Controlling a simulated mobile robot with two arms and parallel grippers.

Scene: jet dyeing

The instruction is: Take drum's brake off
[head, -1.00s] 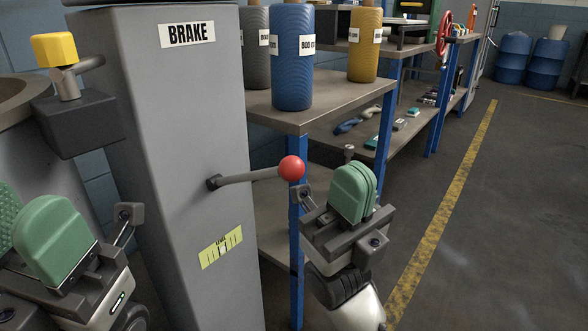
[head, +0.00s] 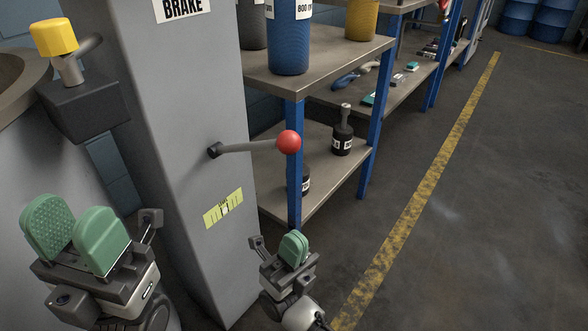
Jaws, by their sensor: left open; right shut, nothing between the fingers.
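The grey brake column (head: 195,110) carries a cut-off BRAKE sign (head: 180,8) near the top of the head view. A brake lever (head: 245,147) sticks out from it to the right, nearly level, ending in a red ball knob (head: 288,142). A yellow-green label (head: 223,208) is on the column below the lever. My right gripper (head: 293,248) is shut and empty, below the red knob and apart from it. My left gripper (head: 75,235) is open and empty at the lower left, in front of the column's left side.
A yellow-capped fitting on a dark box (head: 85,108) is left of the column. A blue-legged shelf (head: 330,60) stands behind the lever, with a blue yarn cone (head: 289,38) on top and dark bottles below. The floor right of it is clear, with a yellow line (head: 425,200).

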